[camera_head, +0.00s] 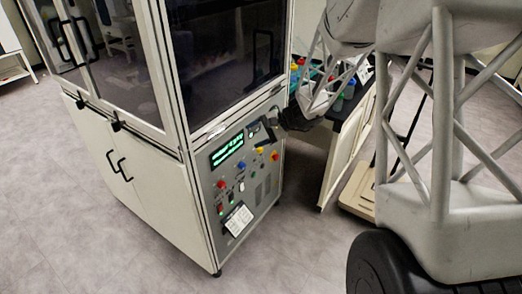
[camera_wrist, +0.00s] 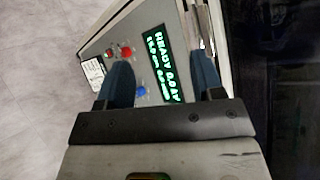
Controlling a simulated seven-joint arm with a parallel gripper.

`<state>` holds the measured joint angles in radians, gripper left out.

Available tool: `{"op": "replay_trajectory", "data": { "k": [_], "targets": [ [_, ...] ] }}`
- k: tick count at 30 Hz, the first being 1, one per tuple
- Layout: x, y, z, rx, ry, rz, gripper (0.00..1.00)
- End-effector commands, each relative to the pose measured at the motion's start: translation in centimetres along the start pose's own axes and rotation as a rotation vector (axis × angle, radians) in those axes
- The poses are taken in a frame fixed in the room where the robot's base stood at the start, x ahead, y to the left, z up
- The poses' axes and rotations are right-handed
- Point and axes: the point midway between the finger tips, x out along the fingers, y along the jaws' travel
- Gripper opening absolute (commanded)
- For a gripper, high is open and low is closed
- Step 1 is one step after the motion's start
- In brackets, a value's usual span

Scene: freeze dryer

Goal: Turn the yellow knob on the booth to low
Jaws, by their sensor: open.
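The booth (camera_head: 160,130) stands left of centre in the head view, with a grey control panel (camera_head: 262,187) on its lower side. A small yellow knob (camera_head: 259,150) is on that panel, right of the lit green display (camera_head: 227,149); its pointer setting is too small to read. It does not show in the wrist view. My gripper (camera_head: 268,126) is at the panel's upper part, above the yellow knob, and apart from it in the picture. In the wrist view my gripper (camera_wrist: 160,60) has its two blue fingers spread, with the display (camera_wrist: 163,68) seen between them. Nothing is held.
A blue knob (camera_head: 240,166), a red knob (camera_head: 221,184) and a red-and-yellow button (camera_head: 274,156) share the panel. A white label (camera_head: 238,220) is lower down. An open cabinet door (camera_head: 345,150) and shelf with coloured bottles (camera_head: 345,90) stand behind my arm. The floor in front is clear.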

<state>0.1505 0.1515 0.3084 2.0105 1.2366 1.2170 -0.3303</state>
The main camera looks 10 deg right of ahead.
Motion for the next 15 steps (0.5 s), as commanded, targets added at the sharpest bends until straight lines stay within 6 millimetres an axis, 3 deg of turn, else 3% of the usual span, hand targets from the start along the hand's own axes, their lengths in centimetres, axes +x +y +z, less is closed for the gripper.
{"op": "replay_trajectory", "data": {
  "k": [15],
  "targets": [
    [2.6, 2.8, -13.4, 0.150, 0.039, -0.294, 0.61]
  ]
}}
